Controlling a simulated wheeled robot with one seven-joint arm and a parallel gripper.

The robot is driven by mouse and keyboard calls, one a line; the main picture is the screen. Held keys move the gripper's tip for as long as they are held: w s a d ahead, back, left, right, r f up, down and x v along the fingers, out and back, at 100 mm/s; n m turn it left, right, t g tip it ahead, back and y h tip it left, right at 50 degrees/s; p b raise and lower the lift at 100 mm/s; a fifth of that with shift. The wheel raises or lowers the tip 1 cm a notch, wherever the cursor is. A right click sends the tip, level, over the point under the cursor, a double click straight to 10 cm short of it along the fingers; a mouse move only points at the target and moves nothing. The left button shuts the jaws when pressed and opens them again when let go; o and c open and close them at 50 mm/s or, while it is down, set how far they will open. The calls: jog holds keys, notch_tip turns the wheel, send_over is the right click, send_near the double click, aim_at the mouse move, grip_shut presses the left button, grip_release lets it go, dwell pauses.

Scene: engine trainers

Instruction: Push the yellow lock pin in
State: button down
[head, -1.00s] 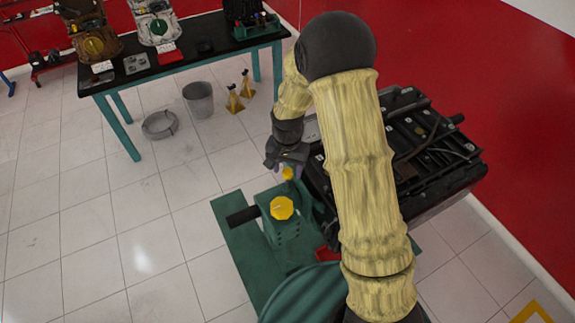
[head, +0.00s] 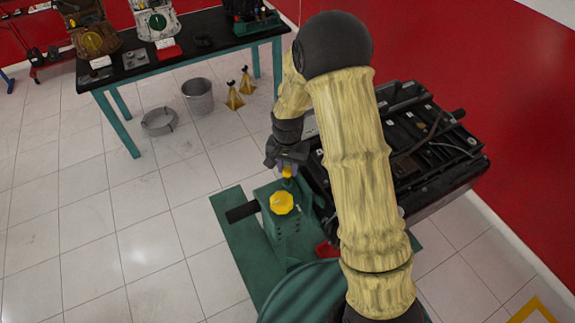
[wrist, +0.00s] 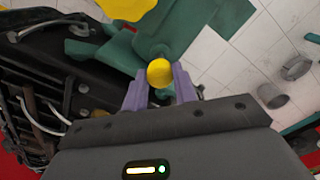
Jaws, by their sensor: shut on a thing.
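The yellow lock pin (head: 287,171) is at the top of the green stand, beside the engine. Its round yellow head (wrist: 159,73) shows in the wrist view between the two purple fingers. My gripper (wrist: 159,88) is shut on the pin, with a finger on each side. In the head view my gripper (head: 287,169) reaches down over the pin and partly hides it. The pin's shaft and its hole are hidden.
A larger yellow eight-sided knob (head: 281,202) sits on the green stand (head: 232,226) close to my gripper. The dark engine (head: 425,140) is right of my arm. A bench (head: 190,62), a bucket (head: 198,97) and yellow jack stands (head: 235,98) stand behind.

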notch_tip(320, 180, down, 2)
jog(key=shift+f+b, duration=0.2)
jog(key=shift+b, duration=0.3)
jog(key=shift+s, duration=0.15)
jog(key=c, duration=1.1)
grip_release()
jog(key=shift+f, duration=0.1)
